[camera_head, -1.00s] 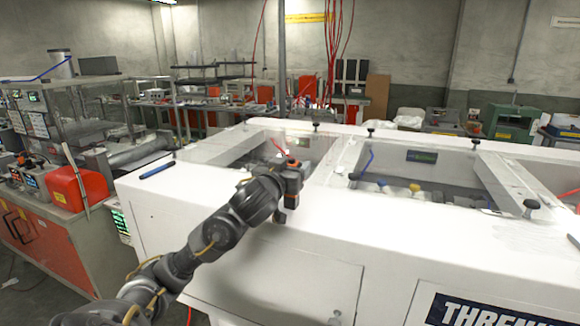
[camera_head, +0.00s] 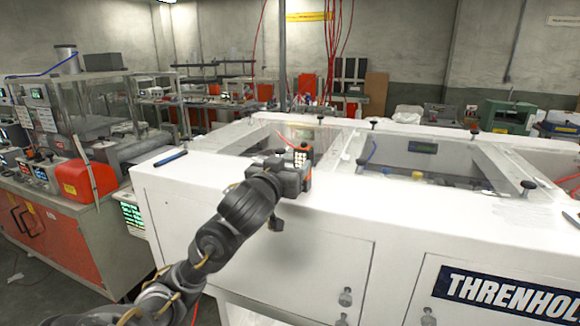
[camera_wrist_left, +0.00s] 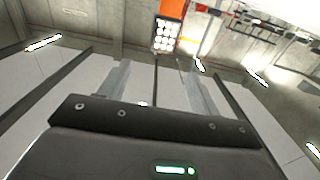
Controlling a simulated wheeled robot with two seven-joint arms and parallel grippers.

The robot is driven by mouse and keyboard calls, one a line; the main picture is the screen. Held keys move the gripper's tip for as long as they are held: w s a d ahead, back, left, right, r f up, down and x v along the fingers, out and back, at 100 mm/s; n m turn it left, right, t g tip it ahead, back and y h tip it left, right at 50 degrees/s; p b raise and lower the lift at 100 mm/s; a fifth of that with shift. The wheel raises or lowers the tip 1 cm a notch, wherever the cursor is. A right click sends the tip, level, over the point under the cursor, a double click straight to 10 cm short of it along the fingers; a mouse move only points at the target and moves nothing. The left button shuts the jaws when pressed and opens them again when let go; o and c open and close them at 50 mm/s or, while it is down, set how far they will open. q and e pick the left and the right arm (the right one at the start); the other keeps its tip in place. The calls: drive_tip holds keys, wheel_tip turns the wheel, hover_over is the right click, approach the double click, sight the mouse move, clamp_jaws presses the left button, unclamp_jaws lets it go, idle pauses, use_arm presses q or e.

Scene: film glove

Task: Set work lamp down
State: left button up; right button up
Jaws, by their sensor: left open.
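The work lamp (camera_head: 301,156) is a small orange block with a grid of lit white squares. It stands upright at the white machine's top (camera_head: 222,171), near the front opening. My left gripper (camera_head: 296,173) is just in front of it, and its wrist hides the lamp's lower part in the head view. In the left wrist view the lamp (camera_wrist_left: 165,36) shows lit beyond the two spread fingers (camera_wrist_left: 158,85), with clear space between them. Whether a finger touches the lamp cannot be told. My right gripper is out of view.
The machine's top has recessed openings, white crossbars and black knobs (camera_head: 528,187). A blue pen-like object (camera_head: 171,159) lies at its left end. The front rim right of the lamp is clear.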

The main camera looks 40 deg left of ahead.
use_arm(q)
drive_tip(key=shift+s+a, duration=0.1)
drive_tip(key=shift+a, duration=0.15)
drive_tip(key=shift+d, duration=0.15)
idle(0.4)
